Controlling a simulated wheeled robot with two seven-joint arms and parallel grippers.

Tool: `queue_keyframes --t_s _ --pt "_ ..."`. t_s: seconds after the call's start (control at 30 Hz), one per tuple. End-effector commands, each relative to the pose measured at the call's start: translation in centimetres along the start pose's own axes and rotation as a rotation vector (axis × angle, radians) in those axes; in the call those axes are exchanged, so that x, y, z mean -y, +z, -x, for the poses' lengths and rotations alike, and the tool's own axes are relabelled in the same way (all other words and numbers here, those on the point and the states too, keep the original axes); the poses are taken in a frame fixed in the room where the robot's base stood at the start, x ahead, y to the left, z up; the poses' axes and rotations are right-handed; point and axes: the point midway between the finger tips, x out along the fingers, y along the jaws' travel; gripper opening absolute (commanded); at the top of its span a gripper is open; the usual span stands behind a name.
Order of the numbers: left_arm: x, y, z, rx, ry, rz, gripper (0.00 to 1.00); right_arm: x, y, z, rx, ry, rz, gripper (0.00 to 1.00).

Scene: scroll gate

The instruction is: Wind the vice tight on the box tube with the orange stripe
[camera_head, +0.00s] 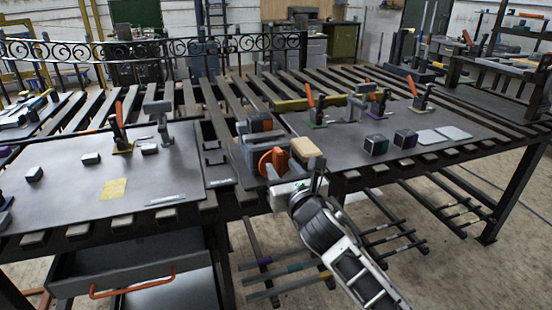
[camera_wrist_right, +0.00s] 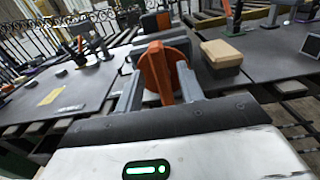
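The grey vice (camera_head: 248,150) stands at the front edge of the bench. Its orange handwheel (camera_head: 273,163) faces me and also shows in the right wrist view (camera_wrist_right: 158,72). The dark box tube with the orange stripe (camera_head: 260,122) sits at the top of the vice. In the right wrist view, it is behind the wheel (camera_wrist_right: 155,22). My right gripper (camera_head: 287,180) is at the wheel, its two fingers (camera_wrist_right: 160,84) on either side of it. I cannot tell whether both fingers press on it. My left gripper is not in view.
A tan block (camera_head: 306,148) is just right of the wheel, close to my right gripper. Dark boxes with coloured stripes (camera_head: 376,145) stand farther right. Toggle clamps (camera_head: 119,135) and small blocks stand on the left plate (camera_head: 70,195). Open slats lie behind.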

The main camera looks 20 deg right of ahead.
Motion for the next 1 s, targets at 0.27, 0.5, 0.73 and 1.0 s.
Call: queue_keyframes --t_s 0.27,0.5,0.73,1.0 --pt "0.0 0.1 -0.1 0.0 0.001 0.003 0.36 0.0 0.0 -4.3 0.001 -0.001 -0.001 0.38" --pt "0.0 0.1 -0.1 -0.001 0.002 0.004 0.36 0.0 0.0 -5.2 0.0 0.0 -0.002 0.38" --pt "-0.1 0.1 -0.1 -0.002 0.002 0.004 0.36 0.0 0.0 -5.2 0.0 0.0 -0.001 0.27" --pt "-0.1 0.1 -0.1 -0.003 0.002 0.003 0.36 0.0 0.0 -5.2 0.0 0.0 -0.002 0.0"
